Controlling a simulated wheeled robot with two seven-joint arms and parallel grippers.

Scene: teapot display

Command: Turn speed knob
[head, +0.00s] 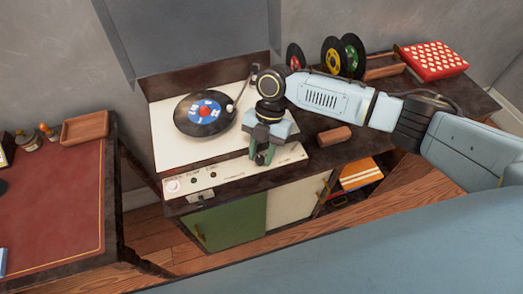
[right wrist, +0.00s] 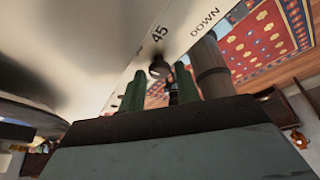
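The record player (head: 165,145) is a cream unit with a blue-labelled black record (head: 203,114) on it. My right gripper (head: 261,156) points down at the right part of its front control strip (head: 225,177). In the right wrist view, a small dark round knob (right wrist: 160,68) sits beside the printed "45", with "DOWN" printed farther right. The green fingers of my right gripper (right wrist: 160,85) are apart, with the knob showing between their tips. I cannot tell whether they touch it. In the head view the gripper hides the knob. My left gripper is not in view.
The tonearm (head: 240,95) stands close to the left of my right wrist. A brown block (head: 334,136) lies right of the gripper. Several upright records (head: 331,55) and a red dotted box (head: 434,60) are behind my arm. A red-topped desk (head: 50,205) is at left.

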